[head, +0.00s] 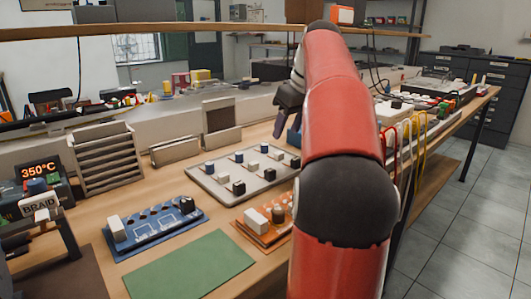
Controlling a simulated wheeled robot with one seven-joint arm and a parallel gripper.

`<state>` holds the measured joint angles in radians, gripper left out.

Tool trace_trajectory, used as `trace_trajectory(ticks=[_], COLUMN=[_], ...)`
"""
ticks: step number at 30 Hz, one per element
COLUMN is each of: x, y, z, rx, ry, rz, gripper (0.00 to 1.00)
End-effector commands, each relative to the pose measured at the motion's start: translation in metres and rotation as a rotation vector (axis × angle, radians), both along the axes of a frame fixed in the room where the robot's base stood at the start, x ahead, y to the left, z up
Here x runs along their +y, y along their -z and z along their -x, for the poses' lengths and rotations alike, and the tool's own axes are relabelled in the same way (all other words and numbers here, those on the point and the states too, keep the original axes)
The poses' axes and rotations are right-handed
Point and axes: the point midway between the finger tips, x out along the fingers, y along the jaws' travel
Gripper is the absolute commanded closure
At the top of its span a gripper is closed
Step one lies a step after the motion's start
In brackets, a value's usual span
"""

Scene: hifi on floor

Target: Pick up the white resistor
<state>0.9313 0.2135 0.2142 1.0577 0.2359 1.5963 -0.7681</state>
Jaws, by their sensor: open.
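A grey tray (262,184) on the wooden bench holds several small blocky parts, some blue, some black and some white. A white part (252,167) stands near the tray's middle; I cannot tell which of the white parts is the resistor. My gripper (286,124) is above the bench, beyond the tray's far right corner. Its dark fingers point down, open, with nothing visible between them. My red arm hides the bench right of the tray.
A blue circuit board (155,227) and an orange board (252,231), both carrying parts, lie nearer me. A green mat (190,265) lies in front. A slotted rack (105,158) and a soldering station (40,173) stand left. Coloured cables (407,135) hang right.

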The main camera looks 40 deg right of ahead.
Motion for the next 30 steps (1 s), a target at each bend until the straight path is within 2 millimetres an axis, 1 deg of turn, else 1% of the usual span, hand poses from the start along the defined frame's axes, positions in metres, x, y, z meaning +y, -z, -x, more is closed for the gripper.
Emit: trace_trajectory(ticks=[3, 8, 12, 15, 18, 25, 30], x=[0.0, 0.0, -0.001, 0.0, 0.0, 0.0, 0.0], y=[0.014, 0.031, 0.052, 0.063, 0.069, 0.069, 0.069], z=[-0.004, -0.011, -0.019, -0.025, -0.027, -0.028, -0.028], rx=[0.002, 0.003, 0.003, 0.002, 0.002, 0.001, 0.001], ry=[-0.001, 0.001, 0.001, 0.0, 0.001, 0.001, 0.001], rz=[-0.002, -0.001, -0.002, -0.002, -0.002, 0.0, 0.0], gripper=[0.53, 0.53, 0.53, 0.53, 0.53, 0.53, 0.75])
